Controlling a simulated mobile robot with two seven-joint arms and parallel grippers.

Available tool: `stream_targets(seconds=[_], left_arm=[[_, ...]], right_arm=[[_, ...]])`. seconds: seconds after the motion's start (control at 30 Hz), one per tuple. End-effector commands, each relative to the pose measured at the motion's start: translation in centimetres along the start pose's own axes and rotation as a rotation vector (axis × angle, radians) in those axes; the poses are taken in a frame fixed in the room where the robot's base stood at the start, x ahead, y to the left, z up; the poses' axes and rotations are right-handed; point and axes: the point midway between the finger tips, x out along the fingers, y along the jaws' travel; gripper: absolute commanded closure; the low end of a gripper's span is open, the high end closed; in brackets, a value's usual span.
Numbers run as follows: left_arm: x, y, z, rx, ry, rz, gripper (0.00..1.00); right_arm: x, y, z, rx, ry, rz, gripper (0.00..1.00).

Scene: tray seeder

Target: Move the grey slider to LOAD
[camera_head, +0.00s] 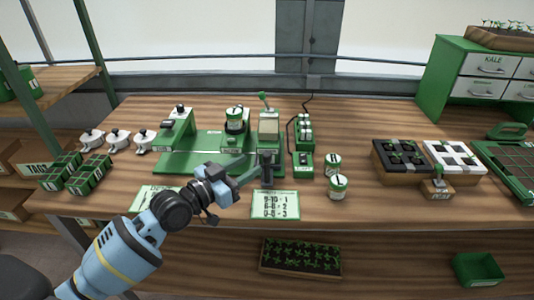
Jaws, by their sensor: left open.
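The green seeder machine (180,162) stands in the middle of the table, with a green-knobbed lever and a pale panel (268,126) at its right end. A small dark grey piece (267,156) shows below that panel, at the tips of my left gripper. It may be the grey slider, but I cannot be sure, and no LOAD marking is readable. My left gripper (251,168) is open and reaches in from the lower left over the machine's front right edge. I cannot tell whether its fingers touch the grey piece. My right gripper is not in view.
A score card (275,204) lies in front of the machine. Two labelled jars (338,187) and a green rack of small bottles (304,134) stand to the right.

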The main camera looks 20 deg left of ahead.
Motion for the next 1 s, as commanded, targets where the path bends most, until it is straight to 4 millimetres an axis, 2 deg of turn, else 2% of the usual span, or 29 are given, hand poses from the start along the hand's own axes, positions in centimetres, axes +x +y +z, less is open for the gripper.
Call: stream_targets(seconds=[0.3, 0.5, 0.9, 1.0], left_arm=[[4.4, 0.1, -0.1, -0.003, 0.002, 0.000, 0.58], [6.7, 0.1, 0.0, -0.002, 0.001, 0.000, 0.58], [7.5, 0.1, 0.0, -0.001, 0.000, 0.000, 0.58], [7.4, 0.1, 0.0, -0.001, 0.000, 0.000, 0.70]], right_arm=[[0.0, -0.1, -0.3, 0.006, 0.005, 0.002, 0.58], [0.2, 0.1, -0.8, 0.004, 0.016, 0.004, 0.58], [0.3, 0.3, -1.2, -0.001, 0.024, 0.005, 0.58], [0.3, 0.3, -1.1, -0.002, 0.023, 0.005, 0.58]])
